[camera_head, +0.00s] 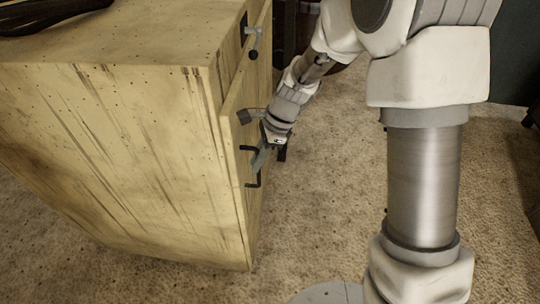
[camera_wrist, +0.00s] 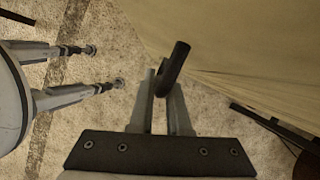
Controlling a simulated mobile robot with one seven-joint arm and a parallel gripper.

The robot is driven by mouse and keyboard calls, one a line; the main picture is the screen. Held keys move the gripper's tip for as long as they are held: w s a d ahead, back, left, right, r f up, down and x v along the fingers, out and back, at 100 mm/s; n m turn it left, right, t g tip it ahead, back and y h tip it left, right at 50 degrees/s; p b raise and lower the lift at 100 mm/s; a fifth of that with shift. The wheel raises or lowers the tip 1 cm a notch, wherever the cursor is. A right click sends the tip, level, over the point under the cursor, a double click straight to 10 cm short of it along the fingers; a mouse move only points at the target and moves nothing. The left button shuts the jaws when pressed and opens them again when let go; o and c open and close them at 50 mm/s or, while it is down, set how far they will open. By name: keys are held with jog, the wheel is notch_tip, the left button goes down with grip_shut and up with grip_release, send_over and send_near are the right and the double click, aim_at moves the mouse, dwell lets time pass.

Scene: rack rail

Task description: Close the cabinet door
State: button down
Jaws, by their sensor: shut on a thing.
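The wooden cabinet (camera_head: 110,120) stands on the left in the head view, pale and streaked with dark marks. Its door (camera_head: 236,125) is on the side facing right and seems to stand slightly off the body; how wide the gap is I cannot tell. A dark handle (camera_head: 250,180) is on the door's face. My gripper (camera_head: 266,152) is at this handle, close to the door. In the wrist view, my gripper (camera_wrist: 165,92) has its fingers closed around the dark, rounded end of the handle (camera_wrist: 175,66). The pale wooden surface (camera_wrist: 225,50) lies just beyond it.
Dark objects (camera_head: 45,12) lie on the cabinet top. Open carpet (camera_head: 325,180) lies to the right of the cabinet.

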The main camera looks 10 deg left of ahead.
jog(key=shift+a+r, duration=0.1)
jog(key=shift+a, duration=0.45)
jog(key=c, duration=0.9)
grip_release()
jog(key=shift+r, duration=0.1)
jog(key=p+v, duration=0.1)
jog(key=v, duration=0.4)
jog(key=p+v, duration=0.1)
jog(key=v, duration=0.5)
jog(key=p+v, duration=0.1)
jog(key=v, duration=0.5)
jog(key=shift+d, duration=0.45)
jog(key=shift+r+p, duration=0.1)
jog(key=shift+p, duration=0.2)
